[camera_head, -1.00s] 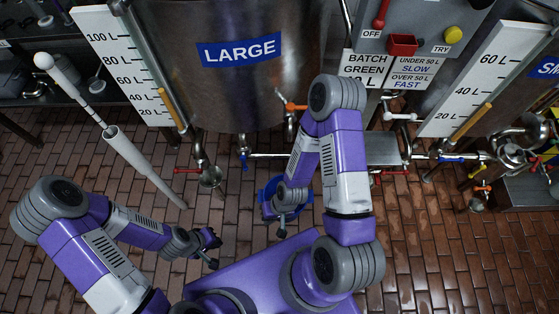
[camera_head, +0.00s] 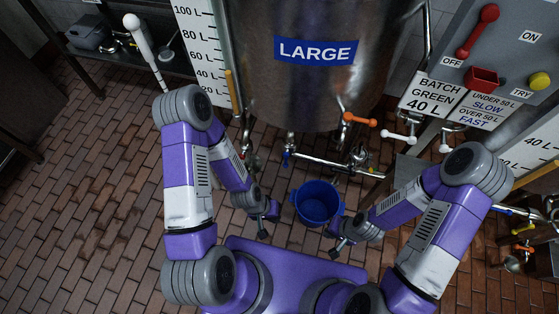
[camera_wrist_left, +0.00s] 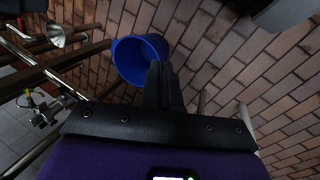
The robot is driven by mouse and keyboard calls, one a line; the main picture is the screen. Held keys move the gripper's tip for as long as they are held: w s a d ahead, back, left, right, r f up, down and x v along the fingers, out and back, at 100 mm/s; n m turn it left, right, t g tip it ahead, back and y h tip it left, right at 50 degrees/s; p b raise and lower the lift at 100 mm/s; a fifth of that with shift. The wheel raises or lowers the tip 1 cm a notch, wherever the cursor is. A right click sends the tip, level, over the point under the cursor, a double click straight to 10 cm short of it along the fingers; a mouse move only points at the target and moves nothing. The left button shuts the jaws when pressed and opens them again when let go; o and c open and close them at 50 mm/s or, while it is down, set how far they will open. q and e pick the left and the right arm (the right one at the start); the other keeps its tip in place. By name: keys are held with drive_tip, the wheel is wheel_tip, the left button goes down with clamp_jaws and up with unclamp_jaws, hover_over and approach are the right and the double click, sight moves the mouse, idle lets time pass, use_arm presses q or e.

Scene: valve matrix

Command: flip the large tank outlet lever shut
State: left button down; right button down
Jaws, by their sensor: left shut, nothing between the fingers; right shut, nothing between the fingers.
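The large tank (camera_head: 300,90), steel with a blue LARGE label, stands at the back centre in the head view. Below it are an orange lever (camera_head: 360,120) on a fitting at its right and a blue lever (camera_head: 285,158) on the pipe below. I cannot tell which is the outlet lever. My left gripper (camera_head: 267,221) is shut and empty, low in front of the tank and left of the bucket. Its fingers also show in the left wrist view (camera_wrist_left: 165,87). My right gripper (camera_head: 339,243) is shut and empty, right of the bucket. Neither touches a lever.
A blue bucket (camera_head: 317,203) stands on the brick floor between my grippers; it also shows in the left wrist view (camera_wrist_left: 137,59). White handles (camera_head: 398,137) sit right of the orange lever. A control panel (camera_head: 512,55) is at the upper right.

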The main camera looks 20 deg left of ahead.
sight(286, 162)
use_arm(q)
drive_tip(key=w+a+f+m+t+p, duration=0.1)
drive_tip(key=w+a+t+p, duration=0.1)
drive_tip(key=w+a, duration=0.5)
drive_tip(key=w+a+f+m+t+p, duration=0.1)
drive_tip(key=w+a+p, duration=0.4)
drive_tip(key=w, duration=0.9)
drive_tip(key=shift+w+a+f+t+h+p, duration=0.3)
drive_tip(key=shift+w+a+f+t+h, duration=0.1)
drive_tip(key=shift+a+t, duration=0.5)
drive_tip(key=w+d+f+b, duration=0.4)
drive_tip(key=w+d+f, duration=0.1)
drive_tip(key=d+f, duration=0.3)
